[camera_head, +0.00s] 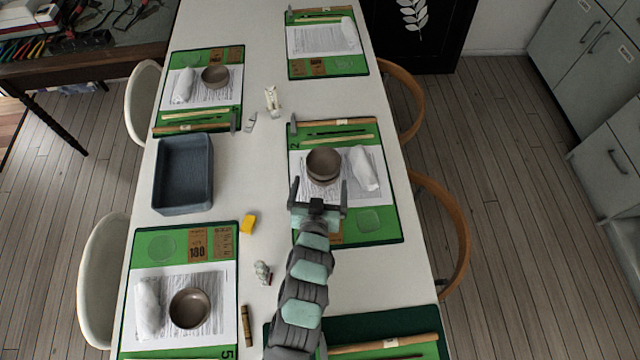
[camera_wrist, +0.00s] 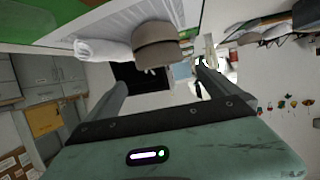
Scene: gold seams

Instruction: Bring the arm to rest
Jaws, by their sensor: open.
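My gripper (camera_head: 319,196) is open over the middle-right place setting on the white table (camera_head: 264,60). In the head view its two fingers point toward a brown bowl (camera_head: 323,164) on that green mat (camera_head: 380,228). In the wrist view the open fingers (camera_wrist: 160,92) have nothing between them that they hold. The bowl (camera_wrist: 156,42) shows beyond them, with a white rolled cloth (camera_wrist: 102,50) beside it. Whether a finger touches the bowl cannot be told. My arm reaches in from the bottom of the head view.
A blue-grey bin (camera_head: 183,174) stands left of my gripper. Another small object (camera_head: 271,100) stands farther back. Other mats with bowls, cloths and sticks line both sides. The table's centre strip is mostly clear.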

